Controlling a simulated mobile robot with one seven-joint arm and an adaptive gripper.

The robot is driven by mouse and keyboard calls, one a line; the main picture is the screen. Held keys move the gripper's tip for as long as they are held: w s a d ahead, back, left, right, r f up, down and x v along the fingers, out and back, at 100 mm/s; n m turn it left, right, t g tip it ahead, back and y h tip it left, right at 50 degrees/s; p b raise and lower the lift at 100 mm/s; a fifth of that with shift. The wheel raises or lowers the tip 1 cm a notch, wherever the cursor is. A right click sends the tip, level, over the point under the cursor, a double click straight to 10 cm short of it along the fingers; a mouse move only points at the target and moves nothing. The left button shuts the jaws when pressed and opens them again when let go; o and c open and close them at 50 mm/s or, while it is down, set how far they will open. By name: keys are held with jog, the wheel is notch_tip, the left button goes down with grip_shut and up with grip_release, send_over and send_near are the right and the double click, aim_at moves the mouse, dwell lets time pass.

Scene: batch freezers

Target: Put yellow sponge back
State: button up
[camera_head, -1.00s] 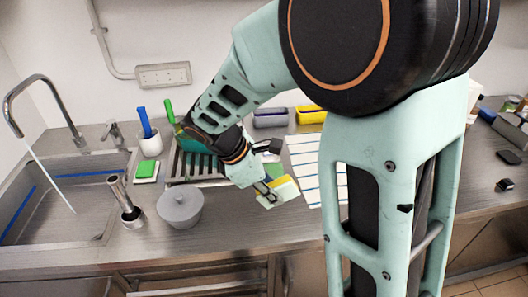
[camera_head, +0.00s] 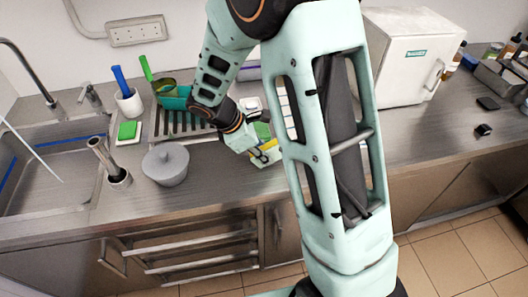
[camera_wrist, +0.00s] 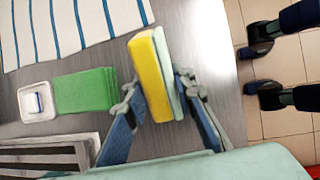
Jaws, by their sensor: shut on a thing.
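The yellow sponge (camera_wrist: 148,75), with a pale greenish layer along one side, is between the fingers of my gripper (camera_wrist: 159,92) in the wrist view. My gripper is shut on it. I cannot tell whether the sponge touches the counter.
A striped towel (camera_wrist: 85,25) and slatted rack (camera_wrist: 45,155) are close by. The grey pot (camera_head: 166,164) and a green sponge (camera_head: 127,130) on a white tray stand left.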

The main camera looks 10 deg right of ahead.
jog(key=shift+f, duration=0.2)
jog(key=o, duration=1)
jog(key=shift+r, duration=0.1)
jog(key=shift+r, duration=0.25)
jog(key=v, duration=1.1)
jog(key=shift+a+r, duration=0.25)
jog(key=shift+r, duration=0.1)
